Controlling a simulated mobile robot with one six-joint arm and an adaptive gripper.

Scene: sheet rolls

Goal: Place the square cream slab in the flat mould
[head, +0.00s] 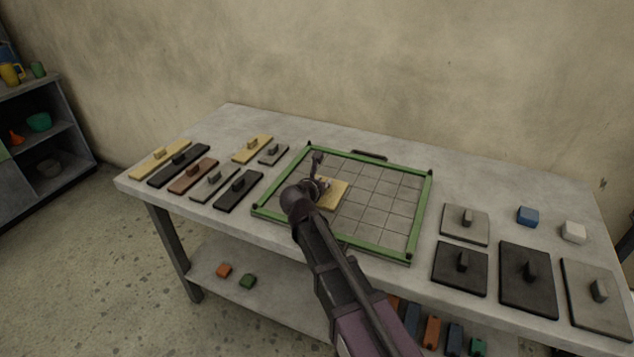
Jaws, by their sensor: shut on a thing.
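The square cream slab (337,193) is under my gripper (318,183), over the left-middle part of the flat mould. My gripper is shut on the slab's handle, which the gripper and wrist mostly hide. The flat mould (424,205) is a green-framed square tray with a grey gridded floor, lying on the table. I cannot tell whether the slab touches the mould floor or hangs just above it. My arm covers part of the mould's front edge.
Long cream, black, brown and grey slabs with handles, such as the brown one (190,178), lie left of the mould on the table (500,180). Grey and black slabs (460,275) lie to the right, near a blue block (527,216) and a white block (573,232).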

